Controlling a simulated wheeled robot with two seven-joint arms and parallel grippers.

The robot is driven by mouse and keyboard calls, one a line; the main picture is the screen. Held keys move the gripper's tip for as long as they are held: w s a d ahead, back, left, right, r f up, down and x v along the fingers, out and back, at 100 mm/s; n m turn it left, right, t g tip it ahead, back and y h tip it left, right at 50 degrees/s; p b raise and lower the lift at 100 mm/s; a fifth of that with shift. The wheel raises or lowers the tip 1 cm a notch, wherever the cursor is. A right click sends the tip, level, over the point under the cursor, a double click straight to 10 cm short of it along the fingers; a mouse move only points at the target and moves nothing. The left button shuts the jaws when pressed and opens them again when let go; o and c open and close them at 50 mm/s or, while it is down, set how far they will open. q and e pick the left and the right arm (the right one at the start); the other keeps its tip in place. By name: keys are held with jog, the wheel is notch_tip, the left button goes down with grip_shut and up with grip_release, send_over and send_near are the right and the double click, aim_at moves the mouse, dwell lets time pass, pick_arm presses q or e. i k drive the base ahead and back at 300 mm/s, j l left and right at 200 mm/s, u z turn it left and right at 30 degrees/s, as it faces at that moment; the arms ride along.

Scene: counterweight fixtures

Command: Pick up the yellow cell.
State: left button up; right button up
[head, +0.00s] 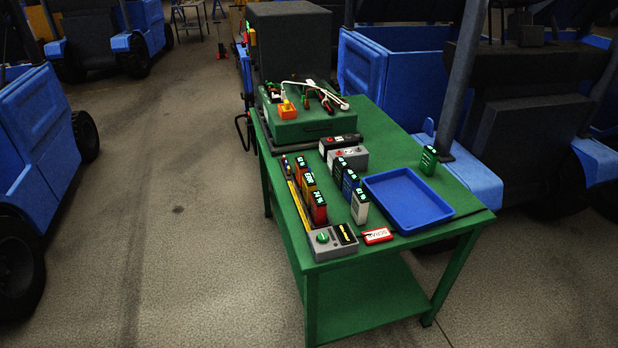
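The yellow cell (308,188) stands upright on the green table, in the middle of a short row of cells. An orange-red cell (300,171) stands just behind it and a red cell (318,210) just in front, both close to it. Green lit displays show on the cell tops; I cannot read the yellow one surely. Neither of my grippers is in view.
A second row with blue and white cells (360,209) stands to the right, then an empty blue tray (408,197). A grey tester (331,242) and red tag (376,236) lie in front. Vehicles flank the table (378,256).

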aim_at(309, 183)
jog(key=i+j, duration=0.3)
jog(key=i+j+z, duration=0.1)
jog(key=i+j, duration=0.15)
jog(key=j, duration=0.2)
jog(key=i+j, duration=0.25)
jog(key=j, duration=0.15)
